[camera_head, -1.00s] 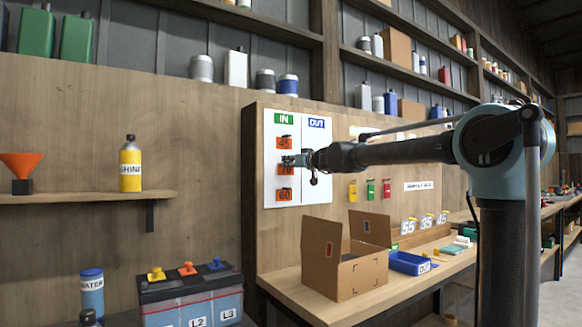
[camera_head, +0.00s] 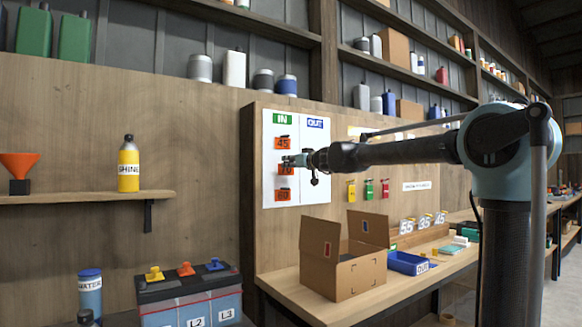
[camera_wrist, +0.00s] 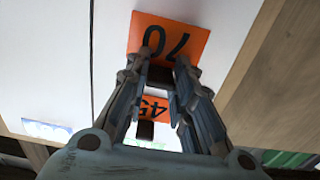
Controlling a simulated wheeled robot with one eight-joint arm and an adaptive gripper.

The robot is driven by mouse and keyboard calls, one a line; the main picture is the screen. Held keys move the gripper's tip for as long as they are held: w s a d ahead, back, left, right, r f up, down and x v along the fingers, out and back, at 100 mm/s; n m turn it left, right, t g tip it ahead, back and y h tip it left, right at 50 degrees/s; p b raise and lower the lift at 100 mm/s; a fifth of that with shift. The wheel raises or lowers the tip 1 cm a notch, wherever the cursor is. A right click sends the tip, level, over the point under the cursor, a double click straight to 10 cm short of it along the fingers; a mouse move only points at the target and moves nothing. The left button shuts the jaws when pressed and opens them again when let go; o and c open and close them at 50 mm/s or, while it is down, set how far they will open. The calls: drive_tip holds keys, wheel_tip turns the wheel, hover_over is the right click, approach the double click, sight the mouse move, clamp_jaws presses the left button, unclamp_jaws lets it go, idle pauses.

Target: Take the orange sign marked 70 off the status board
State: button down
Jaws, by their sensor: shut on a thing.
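The orange sign marked 70 (camera_head: 284,169) is in the middle of the IN column of the white status board (camera_head: 313,180). In the wrist view the sign (camera_wrist: 170,32) appears upside down at the top, against the white panel. My gripper (camera_head: 288,160) reaches it from the right. In the wrist view the fingertips (camera_wrist: 162,62) close around the dark tab (camera_wrist: 160,76) at the sign's edge, and the 70 is partly covered. Whether the sign still touches the board is hard to tell.
An orange 45 sign (camera_head: 283,143) hangs above and an orange 60 sign (camera_head: 284,195) below. The 45 sign (camera_wrist: 155,106) shows between my fingers. An open cardboard box (camera_head: 345,275) and a blue tray (camera_head: 405,264) stand on the bench below the board.

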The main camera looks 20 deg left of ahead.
drive_tip(key=shift+s+d, duration=0.3)
drive_tip(key=shift+d, duration=0.05)
idle(0.6)
drive_tip(key=shift+v, duration=2.8)
